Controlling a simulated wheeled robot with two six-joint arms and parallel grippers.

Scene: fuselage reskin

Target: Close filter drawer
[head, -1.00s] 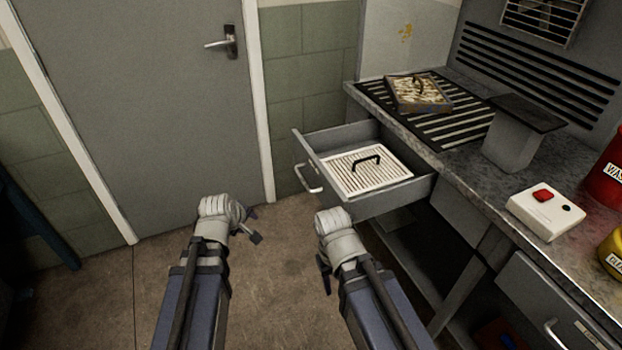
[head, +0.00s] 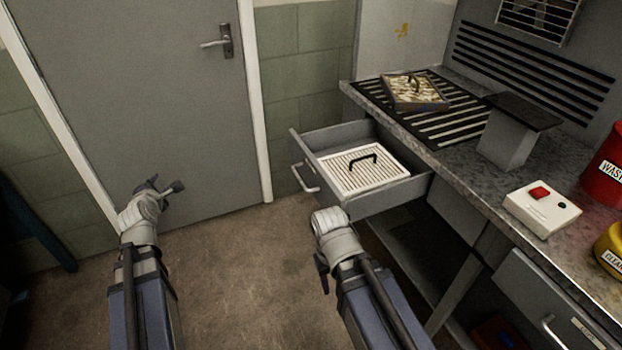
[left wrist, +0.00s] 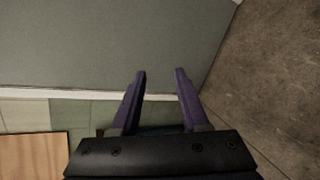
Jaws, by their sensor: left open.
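The filter drawer (head: 394,193) is pulled out from under the bench at its left end, with a bar handle (head: 305,179) on its front. A white pleated filter (head: 366,169) with a black handle lies inside it. My left gripper (head: 167,187) is left of the drawer, apart from it, in front of the door; in the left wrist view its two fingers (left wrist: 160,75) are apart with nothing between them. My right gripper (head: 322,275) hangs just below and in front of the drawer; whether its fingers are open is not clear.
A dirty filter (head: 415,91) lies on the slotted grille of the bench (head: 436,157). A white box with a red button (head: 541,208), a red can (head: 608,168) and a yellow can (head: 612,248) stand to the right. A grey door (head: 165,120) is at left. Floor between is clear.

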